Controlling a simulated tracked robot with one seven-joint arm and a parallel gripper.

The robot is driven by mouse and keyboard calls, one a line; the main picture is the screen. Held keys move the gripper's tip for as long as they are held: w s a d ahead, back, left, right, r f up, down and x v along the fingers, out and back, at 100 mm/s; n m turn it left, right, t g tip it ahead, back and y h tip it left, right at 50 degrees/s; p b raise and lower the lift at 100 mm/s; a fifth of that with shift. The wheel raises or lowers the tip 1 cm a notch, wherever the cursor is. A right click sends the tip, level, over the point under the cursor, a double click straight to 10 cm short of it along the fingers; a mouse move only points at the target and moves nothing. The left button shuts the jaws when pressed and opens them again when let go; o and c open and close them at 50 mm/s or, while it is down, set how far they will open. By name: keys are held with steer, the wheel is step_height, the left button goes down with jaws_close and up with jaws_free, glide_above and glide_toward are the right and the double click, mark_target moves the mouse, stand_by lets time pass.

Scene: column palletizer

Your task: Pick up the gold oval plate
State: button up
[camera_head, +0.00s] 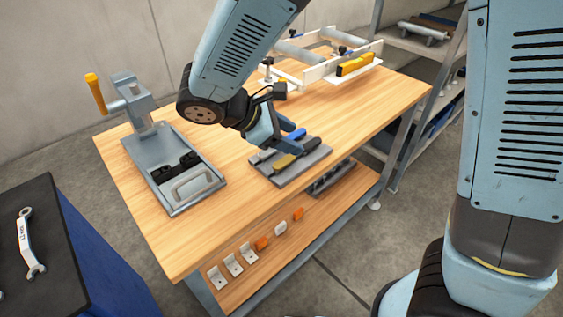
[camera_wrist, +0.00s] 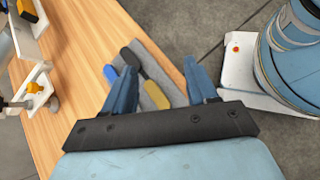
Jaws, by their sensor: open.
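The gold oval plate (camera_head: 284,162) lies on a grey slab (camera_head: 271,172) on the wooden workbench. A dark handle-like piece extends from it toward the right. It also shows in the wrist view (camera_wrist: 156,95), between my two fingers. My gripper (camera_head: 282,143) is open and hangs over the slab, with its fingers on either side of the plate as seen from the wrist. I cannot tell the exact height gap to the plate. A blue piece (camera_head: 296,134) lies beside it on the slab, partly hidden by my gripper, and shows at the left finger in the wrist view (camera_wrist: 110,73).
A grey lever fixture (camera_head: 205,187) with an orange handle stands left on the workbench (camera_head: 225,150). A white frame (camera_head: 316,74) with a yellow block (camera_head: 355,64) stands at the back. A dark cabinet with a wrench (camera_head: 29,243) is at far left. Bare wood surrounds the slab.

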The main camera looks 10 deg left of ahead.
steer(key=s+a+f+n+t, duration=0.2)
steer(key=a, duration=0.2)
steer(key=s+a+f+n+t, duration=0.1)
steer(key=s+a+f+n, duration=0.1)
steer(key=a, duration=0.2)
steer(key=s+a+f+n+t, duration=0.2)
steer(key=s+a+f+n, duration=0.1)
steer(key=a, duration=0.1)
steer(key=shift+t, duration=0.3)
glide_toward(276, 166)
steer(key=x, duration=0.3)
steer(key=shift+w+a+f, duration=0.1)
steer(key=shift+w, duration=0.2)
steer(key=shift+x, duration=3.1)
steer(key=shift+s, duration=0.1)
jaws_close()
